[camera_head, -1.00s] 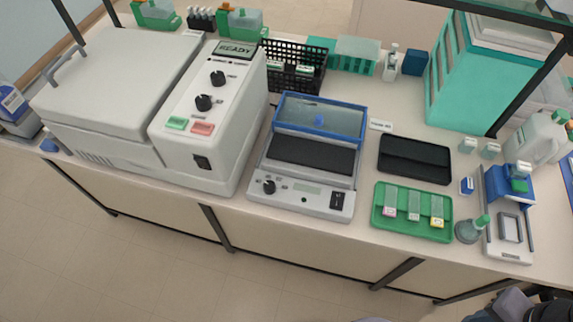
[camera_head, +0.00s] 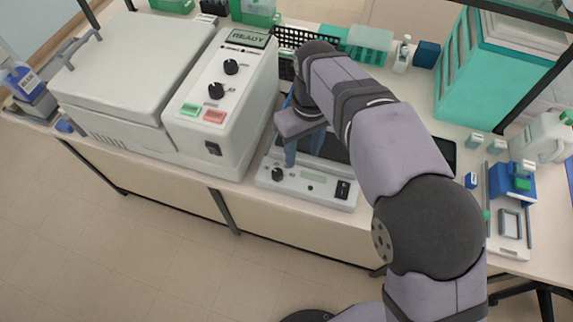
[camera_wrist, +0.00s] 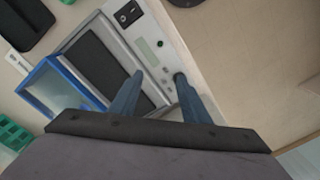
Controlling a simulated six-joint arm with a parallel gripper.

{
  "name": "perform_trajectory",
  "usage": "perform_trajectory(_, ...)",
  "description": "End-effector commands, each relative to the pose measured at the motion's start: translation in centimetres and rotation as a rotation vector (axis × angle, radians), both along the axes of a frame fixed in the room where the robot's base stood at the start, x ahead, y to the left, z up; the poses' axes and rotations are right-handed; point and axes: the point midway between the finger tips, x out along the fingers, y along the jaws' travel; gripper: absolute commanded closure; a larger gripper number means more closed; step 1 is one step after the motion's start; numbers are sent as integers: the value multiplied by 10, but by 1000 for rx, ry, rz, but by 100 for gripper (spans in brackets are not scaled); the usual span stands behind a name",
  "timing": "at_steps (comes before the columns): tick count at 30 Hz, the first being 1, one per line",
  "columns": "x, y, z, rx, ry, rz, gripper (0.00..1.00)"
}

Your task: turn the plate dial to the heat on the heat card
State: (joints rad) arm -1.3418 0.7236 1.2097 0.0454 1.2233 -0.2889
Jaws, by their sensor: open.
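The heat plate is a pale grey box with a dark top and a blue-framed lid; its front panel (camera_head: 312,187) shows in the head view. The plate dial (camera_head: 278,174) is a black knob at the left of that panel. In the wrist view the dial (camera_wrist: 179,78) shows partly, at the right fingertip. My gripper (camera_head: 304,152) is open and empty, its blue fingers pointing down over the plate. In the wrist view its fingertips (camera_wrist: 160,75) are apart near the panel's display and buttons. The heat card cannot be made out in the head view, where my arm covers its area.
A large white machine (camera_head: 215,110) with two black knobs stands left of the plate. A black tray (camera_wrist: 25,22) lies beside the plate. A blue-and-white device (camera_head: 510,205) stands at the right. My arm covers the slide tray's area in the head view.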

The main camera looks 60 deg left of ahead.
Motion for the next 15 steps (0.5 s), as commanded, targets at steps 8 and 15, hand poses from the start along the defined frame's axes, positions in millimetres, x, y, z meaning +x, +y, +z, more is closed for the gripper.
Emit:
perform_trajectory(8,-52,24,-1,0,3,126,57)
perform_trajectory(15,-52,24,-7,0,4,128,57)
